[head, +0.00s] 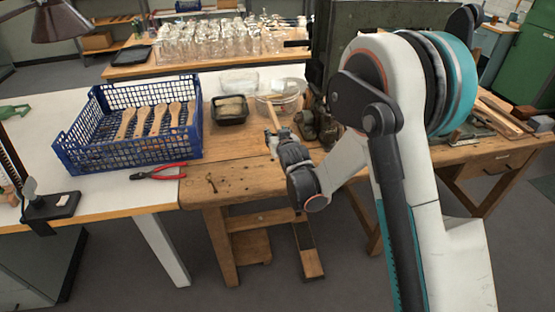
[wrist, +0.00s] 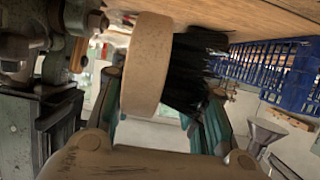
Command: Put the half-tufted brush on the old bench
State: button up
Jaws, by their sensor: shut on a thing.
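My gripper (head: 278,138) is shut on a brush, low over the wooden bench. In the head view only the brush's pale wooden part (head: 273,118) shows, rising from the fingers. In the wrist view the brush's rounded wooden body (wrist: 145,65) sits between the fingers (wrist: 155,110), with black bristles (wrist: 195,75) on its right side. I cannot tell whether the brush touches the bench. The old bench (head: 235,170) is brown, worn wood, with a bare front area left of my gripper.
A blue crate (head: 75,152) with several wooden-handled brushes stands left on the white table. Red-handled pliers (head: 158,174) lie in front of it. A black tray (head: 230,118), a clear bowl (head: 292,92) and a dark metal vise-like tool (head: 318,125) stand close around my gripper.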

notch_tip(320, 180, down, 8)
jog(key=b, duration=0.2)
jog(key=shift+f+b, duration=0.2)
jog(key=shift+b, duration=0.15)
jog(key=shift+r, duration=0.1)
jog(key=o, duration=1.1)
